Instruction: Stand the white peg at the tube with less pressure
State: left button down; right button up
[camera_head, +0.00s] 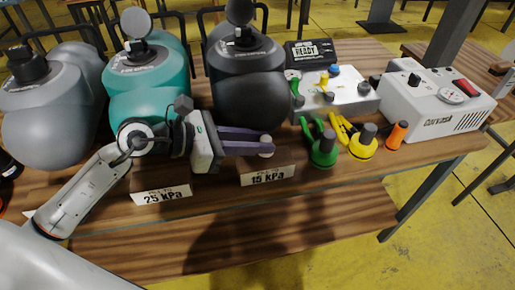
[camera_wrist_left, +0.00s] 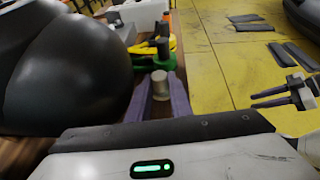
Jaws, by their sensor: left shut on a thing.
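The white peg (camera_head: 266,147) is upright between the fingertips of my left gripper (camera_head: 262,143), which is shut on it. It is in front of the black tube (camera_head: 247,85), just behind the 15 kPa card (camera_head: 268,176). I cannot tell whether its base touches the table. In the left wrist view the peg (camera_wrist_left: 160,84) shows between the purple fingers. The teal tube (camera_head: 150,88) has the 25 kPa card (camera_head: 162,194) in front. My right gripper (camera_wrist_left: 268,98) shows only in the left wrist view, open and empty, away from the table.
A grey tube (camera_head: 50,110) is at the left. Green (camera_head: 323,150), yellow (camera_head: 363,144) and orange (camera_head: 396,135) fittings stand right of the peg. A white pump box (camera_head: 435,105) and a valve box (camera_head: 335,95) are behind them. The table's front strip is mostly clear.

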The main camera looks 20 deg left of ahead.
pick_arm(q)
jog(key=shift+f, duration=1.15)
jog(key=shift+f, duration=0.15)
jog(key=c, duration=1.6)
grip_release()
jog(key=shift+a+r, duration=0.15)
jog(key=shift+r, duration=0.05)
jog(key=b+v, duration=0.1)
jog(key=v, duration=1)
jog(key=shift+s+a+r+b, duration=0.2)
jog(key=shift+s+r+b, duration=0.05)
jog(key=shift+s+b, duration=0.1)
